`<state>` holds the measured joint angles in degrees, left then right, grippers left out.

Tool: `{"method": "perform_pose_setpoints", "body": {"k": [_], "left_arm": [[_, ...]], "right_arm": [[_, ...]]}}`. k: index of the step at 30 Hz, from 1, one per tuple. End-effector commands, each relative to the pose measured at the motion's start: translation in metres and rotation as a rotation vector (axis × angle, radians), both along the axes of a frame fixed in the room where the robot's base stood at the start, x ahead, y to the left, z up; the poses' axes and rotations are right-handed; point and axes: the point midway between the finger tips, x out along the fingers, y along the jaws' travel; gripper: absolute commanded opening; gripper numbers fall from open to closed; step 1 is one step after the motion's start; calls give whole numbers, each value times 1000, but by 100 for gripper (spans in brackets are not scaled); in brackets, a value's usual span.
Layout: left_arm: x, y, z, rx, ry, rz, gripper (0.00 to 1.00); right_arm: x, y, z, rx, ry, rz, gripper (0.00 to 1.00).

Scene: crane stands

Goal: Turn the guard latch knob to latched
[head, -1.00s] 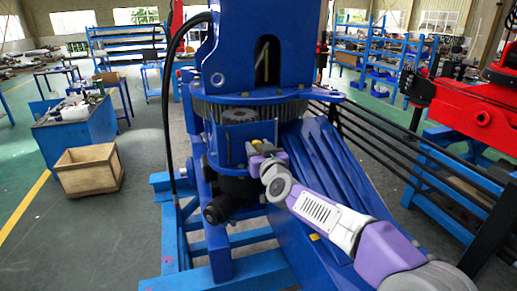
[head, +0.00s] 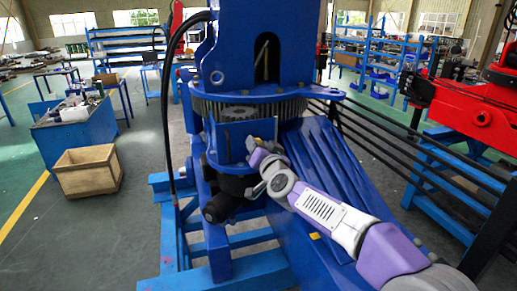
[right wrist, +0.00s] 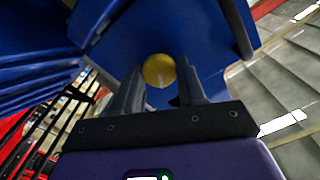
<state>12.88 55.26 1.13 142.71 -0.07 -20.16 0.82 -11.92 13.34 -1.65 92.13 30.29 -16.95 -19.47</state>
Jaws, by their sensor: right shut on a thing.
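The guard latch knob looks like a round yellow knob (right wrist: 159,70) in the right wrist view, between the fingertips of my right gripper (right wrist: 160,84). The gripper is shut on it. In the head view my right gripper (head: 257,149) is at the front of the blue crane stand (head: 240,60), just below the toothed ring (head: 270,107). There the knob is mostly hidden by the gripper, and I cannot read a latch mark. A flat blue plate (head: 235,146) is left of the gripper. My left gripper is not in view.
A black cable (head: 166,100) hangs along the stand's left side. A dark motor-like part (head: 220,208) sits below the gripper. A sloping blue ribbed panel (head: 330,170) lies close behind my right arm. A wooden crate (head: 88,171) stands on the floor at left.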

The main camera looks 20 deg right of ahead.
Motion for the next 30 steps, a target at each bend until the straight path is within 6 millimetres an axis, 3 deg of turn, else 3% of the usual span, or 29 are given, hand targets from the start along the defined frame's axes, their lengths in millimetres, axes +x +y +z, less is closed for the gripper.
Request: {"method": "perform_pose_setpoints", "body": {"k": [30], "left_arm": [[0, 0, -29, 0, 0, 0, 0]], "right_arm": [[0, -2, -4, 911, 33, 0, 10]]}}
